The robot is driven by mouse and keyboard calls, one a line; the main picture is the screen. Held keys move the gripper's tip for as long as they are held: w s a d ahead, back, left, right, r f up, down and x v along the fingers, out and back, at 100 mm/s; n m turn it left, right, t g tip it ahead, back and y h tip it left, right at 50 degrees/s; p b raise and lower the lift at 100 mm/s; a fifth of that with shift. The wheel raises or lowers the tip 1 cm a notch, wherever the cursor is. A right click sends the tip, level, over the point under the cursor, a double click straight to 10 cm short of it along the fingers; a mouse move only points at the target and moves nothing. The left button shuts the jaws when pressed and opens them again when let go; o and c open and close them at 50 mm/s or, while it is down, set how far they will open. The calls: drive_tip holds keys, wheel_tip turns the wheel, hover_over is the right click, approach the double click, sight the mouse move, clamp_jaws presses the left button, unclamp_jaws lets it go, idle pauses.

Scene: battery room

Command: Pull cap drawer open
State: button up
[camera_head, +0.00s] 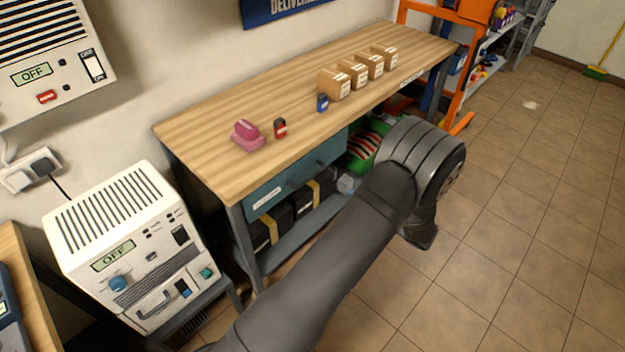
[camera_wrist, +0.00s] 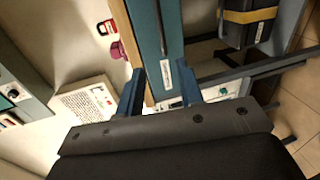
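The teal drawer (camera_head: 300,175) sits under the wooden bench top, with a white label near its left end and a dark handle on its front. It looks shut, flush under the bench edge; my arm covers nothing of its left part. In the wrist view the drawer front (camera_wrist: 147,30) runs up the picture, with a dark handle bar (camera_wrist: 162,25) and a white label. My gripper (camera_wrist: 160,88) is open, its two blue-grey fingers apart with nothing held between them. The fingertips appear near the label end of the drawer, apart from the handle. In the head view my fingers are hidden.
The bench top (camera_head: 215,125) holds a pink object (camera_head: 248,136), small red and blue items and several cardboard boxes (camera_head: 334,86). Below are black cases with yellow straps and a green bin (camera_head: 362,158). A white machine (camera_head: 125,235) stands left.

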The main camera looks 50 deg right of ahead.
drive_tip(key=w+f, duration=0.2)
drive_tip(key=w, duration=0.6)
drive_tip(key=w+f+m, duration=0.1)
drive_tip(key=w+f, duration=0.1)
drive_tip(key=w, duration=0.7)
drive_tip(key=shift+w, duration=0.25)
drive_tip(key=shift+a, duration=0.1)
drive_tip(key=shift+c, duration=0.2)
clamp_jaws()
